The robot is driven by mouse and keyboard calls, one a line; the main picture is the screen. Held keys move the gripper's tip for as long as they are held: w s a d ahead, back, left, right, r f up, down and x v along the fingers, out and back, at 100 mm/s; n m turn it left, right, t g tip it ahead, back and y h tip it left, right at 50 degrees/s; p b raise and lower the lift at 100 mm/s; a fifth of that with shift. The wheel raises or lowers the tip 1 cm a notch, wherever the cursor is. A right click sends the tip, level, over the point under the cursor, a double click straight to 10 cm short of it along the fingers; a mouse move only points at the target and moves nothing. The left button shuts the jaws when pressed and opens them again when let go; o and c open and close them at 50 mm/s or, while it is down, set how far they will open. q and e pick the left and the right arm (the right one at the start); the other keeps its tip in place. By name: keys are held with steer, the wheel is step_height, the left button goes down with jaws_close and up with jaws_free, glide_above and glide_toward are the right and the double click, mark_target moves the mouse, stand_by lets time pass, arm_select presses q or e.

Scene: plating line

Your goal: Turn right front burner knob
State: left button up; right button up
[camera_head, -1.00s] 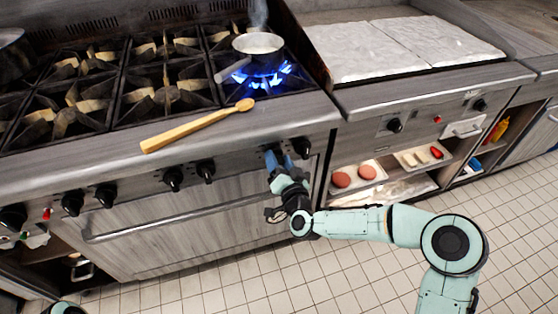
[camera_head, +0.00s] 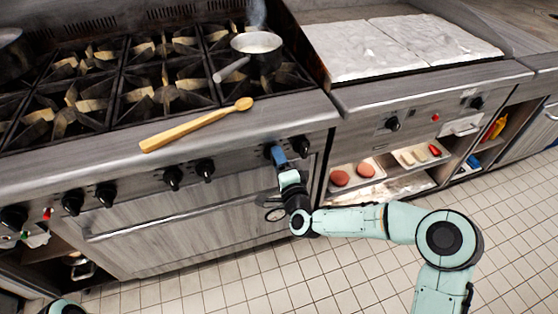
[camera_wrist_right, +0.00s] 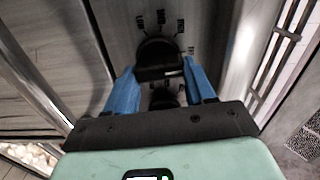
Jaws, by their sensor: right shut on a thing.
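The right front burner knob (camera_wrist_right: 158,55) is a black dial on the range's front panel, with printed marks around it. In the right wrist view it sits between the two blue fingers of my right gripper (camera_wrist_right: 160,82). In the head view my right gripper (camera_head: 279,156) is at the panel, shut on this knob, and its fingers mostly hide it. The burner under the small pot (camera_head: 257,43) at the right shows no flame. My left gripper is not in view.
Another black knob (camera_head: 301,146) is close to the right of my gripper. The oven handle (camera_head: 185,215) runs below the panel. A wooden spoon (camera_head: 195,125) lies on the range's front ledge. A shelf with food trays (camera_head: 358,172) is at the right.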

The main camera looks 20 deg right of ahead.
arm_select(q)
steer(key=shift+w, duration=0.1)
arm_select(e)
steer(key=shift+w+r+m, duration=0.1)
steer(key=shift+r+m, duration=0.05)
steer(key=shift+m, duration=0.45)
steer(key=o, duration=1)
steer(key=shift+o, duration=0.2)
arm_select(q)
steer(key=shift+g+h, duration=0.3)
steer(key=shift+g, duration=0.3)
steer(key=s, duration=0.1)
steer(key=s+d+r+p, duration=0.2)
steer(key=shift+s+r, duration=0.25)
arm_select(e)
steer(key=s, duration=1.3)
steer(key=shift+s+d, duration=0.2)
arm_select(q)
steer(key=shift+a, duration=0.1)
arm_select(e)
steer(key=shift+f, duration=0.2)
